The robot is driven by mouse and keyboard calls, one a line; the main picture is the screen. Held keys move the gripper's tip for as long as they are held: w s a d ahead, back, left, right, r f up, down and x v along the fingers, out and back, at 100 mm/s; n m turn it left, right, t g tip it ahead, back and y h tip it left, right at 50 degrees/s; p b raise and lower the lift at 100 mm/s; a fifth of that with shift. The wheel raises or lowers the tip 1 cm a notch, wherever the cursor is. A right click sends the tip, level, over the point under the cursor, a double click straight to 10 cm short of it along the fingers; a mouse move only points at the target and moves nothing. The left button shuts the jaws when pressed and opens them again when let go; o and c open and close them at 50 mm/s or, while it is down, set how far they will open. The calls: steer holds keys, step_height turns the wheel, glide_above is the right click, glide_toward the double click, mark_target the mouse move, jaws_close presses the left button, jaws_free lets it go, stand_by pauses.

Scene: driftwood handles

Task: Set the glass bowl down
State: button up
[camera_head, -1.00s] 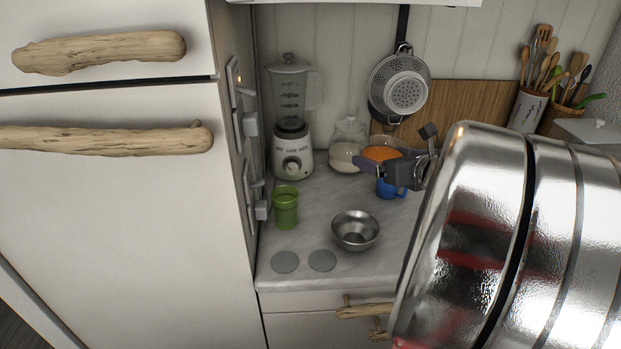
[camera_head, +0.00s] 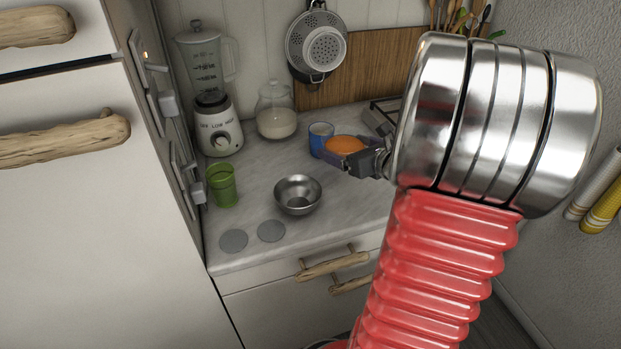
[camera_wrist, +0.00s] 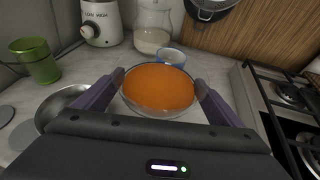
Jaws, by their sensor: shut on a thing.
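The glass bowl (camera_wrist: 160,90), filled with something orange, is between the two purple fingers of my gripper (camera_wrist: 158,84) in the wrist view. In the head view the glass bowl (camera_head: 346,145) is low over the grey marbled counter (camera_head: 262,161), just right of a blue cup (camera_head: 319,138). My gripper (camera_head: 358,158) is shut on the bowl from the front right. The bowl looks level. I cannot tell whether its base touches the counter, as the gripper hides it.
A steel bowl (camera_head: 298,194) is front left of the glass bowl. A green cup (camera_head: 222,186), blender (camera_head: 217,125) and glass jar (camera_head: 276,110) stand further left and back. A stove (camera_wrist: 290,100) is right. Bare counter lies between steel bowl and jar.

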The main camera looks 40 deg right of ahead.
glide_above(342, 186)
steer(key=shift+w+f, duration=0.1)
steer(key=shift+f, duration=2.8)
steer(key=shift+f, duration=0.1)
steer(key=shift+f, duration=2)
steer(key=o, duration=1.3)
steer(key=shift+f, duration=0.1)
steer(key=shift+s+r, duration=0.3)
steer(key=shift+s, duration=0.25)
steer(key=v, duration=1.1)
